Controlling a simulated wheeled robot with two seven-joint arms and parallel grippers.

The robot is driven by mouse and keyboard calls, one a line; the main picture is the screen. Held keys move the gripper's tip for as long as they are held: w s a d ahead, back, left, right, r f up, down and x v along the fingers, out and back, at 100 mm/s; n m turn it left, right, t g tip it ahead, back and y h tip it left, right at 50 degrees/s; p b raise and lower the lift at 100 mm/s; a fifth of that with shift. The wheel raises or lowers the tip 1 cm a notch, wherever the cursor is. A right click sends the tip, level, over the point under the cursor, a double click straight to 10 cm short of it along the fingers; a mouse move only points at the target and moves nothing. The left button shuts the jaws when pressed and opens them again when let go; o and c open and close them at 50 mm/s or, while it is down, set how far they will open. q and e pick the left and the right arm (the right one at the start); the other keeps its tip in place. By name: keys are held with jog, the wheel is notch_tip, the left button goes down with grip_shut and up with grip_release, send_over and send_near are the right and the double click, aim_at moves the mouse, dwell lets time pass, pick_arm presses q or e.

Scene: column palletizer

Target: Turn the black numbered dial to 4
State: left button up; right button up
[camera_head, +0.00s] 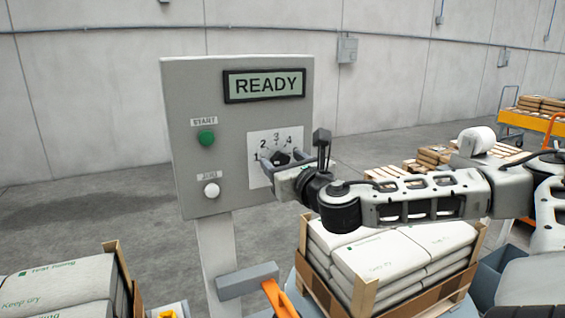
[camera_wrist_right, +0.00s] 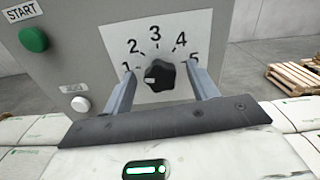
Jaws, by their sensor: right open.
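The black dial (camera_head: 281,158) is on a white plate with numbers 1 to 5 on the grey control panel (camera_head: 240,125). In the right wrist view the dial (camera_wrist_right: 159,75) shows a small white mark on its left side, roughly toward the 1; the exact setting is hard to read. My right gripper (camera_head: 280,162) is open in front of the plate. In the wrist view its fingers (camera_wrist_right: 160,72) stand left and right of the dial, with gaps on both sides. The left finger partly covers the area near the 1, the right finger near the 5. My left gripper is not in view.
The panel has a READY display (camera_head: 264,85), a green START button (camera_head: 206,138) and a white button (camera_head: 211,190) left of the dial. Stacked sacks (camera_head: 390,250) stand below my right arm, more sacks (camera_head: 60,283) at the lower left.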

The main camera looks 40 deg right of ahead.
jog(key=c, duration=1)
